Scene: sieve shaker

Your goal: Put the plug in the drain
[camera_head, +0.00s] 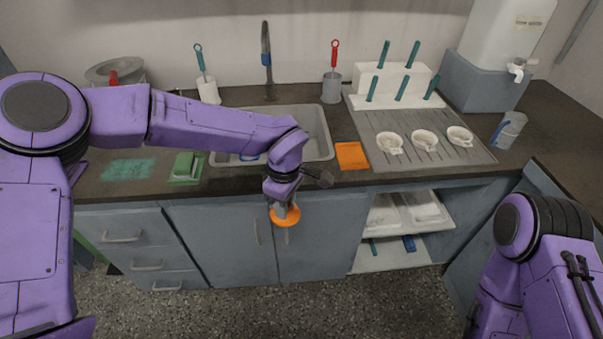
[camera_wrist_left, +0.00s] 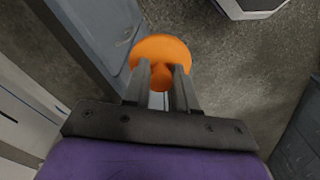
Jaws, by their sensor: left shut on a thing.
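My left gripper (camera_head: 285,204) hangs in front of the counter's front edge, below the level of the worktop, pointing down. It is shut on an orange round plug (camera_head: 285,216). The left wrist view shows the plug (camera_wrist_left: 160,55) as a disc with a small knob, the knob between my two fingers (camera_wrist_left: 161,80). The grey sink (camera_head: 318,135) is set in the worktop behind my left arm. My arm covers much of the basin, and the drain is hidden or cannot be made out. My right arm shows at the lower right, but its gripper is out of view.
An orange cloth (camera_head: 351,156) lies right of the sink, and a green sponge (camera_head: 184,166) lies left of it. The faucet (camera_head: 267,60) rises behind the basin. A ribbed drainboard (camera_head: 425,157) holds several white cups. Cabinet doors (camera_head: 320,240) stand close behind the plug.

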